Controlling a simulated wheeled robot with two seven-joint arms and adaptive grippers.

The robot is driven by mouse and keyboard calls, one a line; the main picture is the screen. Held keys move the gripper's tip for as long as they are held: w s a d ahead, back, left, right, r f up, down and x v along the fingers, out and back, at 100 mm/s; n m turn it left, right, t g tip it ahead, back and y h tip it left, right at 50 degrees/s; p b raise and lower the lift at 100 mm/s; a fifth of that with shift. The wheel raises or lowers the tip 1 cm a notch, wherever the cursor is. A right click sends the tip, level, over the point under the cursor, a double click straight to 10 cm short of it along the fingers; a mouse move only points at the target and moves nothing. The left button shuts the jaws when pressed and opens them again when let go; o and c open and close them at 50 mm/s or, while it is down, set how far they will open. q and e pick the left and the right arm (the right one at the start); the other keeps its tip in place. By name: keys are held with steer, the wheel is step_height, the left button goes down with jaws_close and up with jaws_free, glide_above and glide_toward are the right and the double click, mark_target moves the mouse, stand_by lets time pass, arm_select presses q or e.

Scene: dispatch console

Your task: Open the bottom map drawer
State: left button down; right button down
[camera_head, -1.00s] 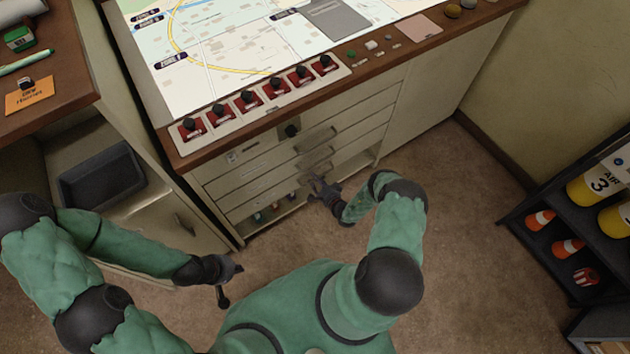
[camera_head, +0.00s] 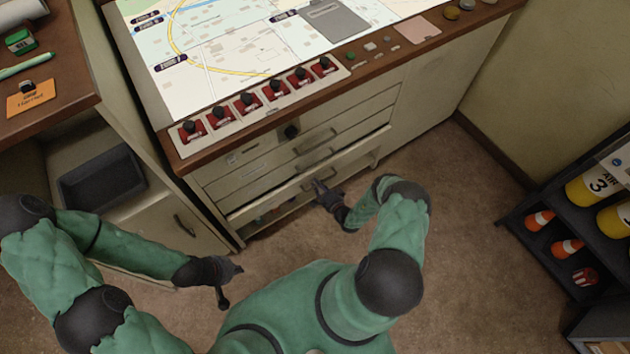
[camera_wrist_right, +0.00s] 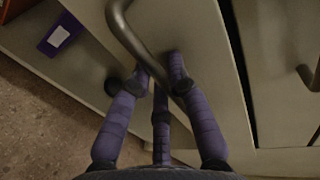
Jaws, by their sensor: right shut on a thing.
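The bottom map drawer (camera_head: 352,160) is the lowest pale drawer front in the console cabinet. It stands a little way out, with a dark gap along its top edge. Its curved metal handle (camera_wrist_right: 122,22) crosses the right wrist view. My right gripper (camera_head: 317,186) is at that handle. In the right wrist view my right gripper (camera_wrist_right: 160,72) is shut on the bar, its fingers around it against the drawer front. My left gripper (camera_head: 232,285) is open and empty, low in front of the left cabinet, away from the drawers.
The upper drawers (camera_head: 255,155) look closed. An open shelf under the bottom drawer holds small items, including a purple box (camera_wrist_right: 62,36). A desk (camera_head: 60,75) with a grey bin (camera_head: 100,182) below is at left. A shelf of yellow cylinders (camera_head: 590,186) stands right. Floor (camera_head: 470,240) between is clear.

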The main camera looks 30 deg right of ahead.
steer(key=f+v, duration=0.2)
steer(key=v, duration=1.1)
steer(key=s+f+p+v, duration=0.1)
steer(key=f+v, duration=0.2)
steer(key=v, duration=1.1)
steer(key=shift+s+f, duration=0.2)
steer(key=shift+f, duration=0.1)
steer(key=shift+a, duration=0.15)
steer(key=c, duration=1.4)
jaws_free()
steer(key=shift+c, duration=0.2)
steer(key=shift+s, duration=0.1)
steer(key=v, duration=1.1)
steer(key=shift+s+r, duration=0.15)
steer(key=shift+s, duration=0.2)
